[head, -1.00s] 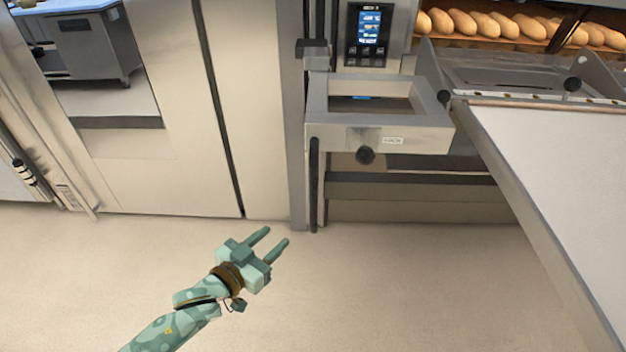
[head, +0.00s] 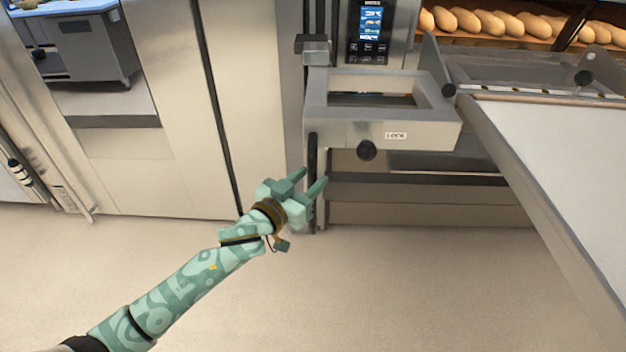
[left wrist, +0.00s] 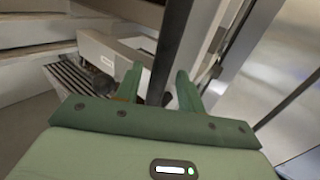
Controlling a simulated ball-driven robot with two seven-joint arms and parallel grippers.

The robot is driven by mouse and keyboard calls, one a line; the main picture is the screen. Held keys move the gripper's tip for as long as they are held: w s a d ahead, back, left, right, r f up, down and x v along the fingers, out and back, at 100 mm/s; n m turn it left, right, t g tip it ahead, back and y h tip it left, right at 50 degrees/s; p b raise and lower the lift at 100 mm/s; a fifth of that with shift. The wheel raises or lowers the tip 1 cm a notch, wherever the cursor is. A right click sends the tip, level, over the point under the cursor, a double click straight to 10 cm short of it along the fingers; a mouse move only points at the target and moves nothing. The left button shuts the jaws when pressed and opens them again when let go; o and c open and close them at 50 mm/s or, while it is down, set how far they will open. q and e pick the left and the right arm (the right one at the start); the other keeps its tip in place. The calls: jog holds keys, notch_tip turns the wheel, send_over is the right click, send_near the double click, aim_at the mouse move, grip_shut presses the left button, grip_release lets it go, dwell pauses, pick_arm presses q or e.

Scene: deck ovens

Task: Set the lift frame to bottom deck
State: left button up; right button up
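The lift frame (head: 430,132) is a metal rectangular frame with a small label and a black knob (head: 367,151) on its front. It stands at mid height beside the deck oven, below the control panel (head: 369,30). A dark vertical bar (head: 313,150) runs down at its left side. My left gripper (head: 311,178) is open, with its fingertips at the bar's middle, below the frame. In the left wrist view the bar (left wrist: 168,50) appears between the open fingers (left wrist: 158,72); I cannot tell whether they touch it. My right gripper is not in view.
A sloping white loading surface (head: 560,160) takes up the right side. Loaves (head: 500,24) lie in the lit deck at top right. Tall steel panels (head: 170,120) stand at left. The floor (head: 400,290) in front is clear.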

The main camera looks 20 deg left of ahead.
pick_arm(q)
jog(key=shift+x, duration=0.8)
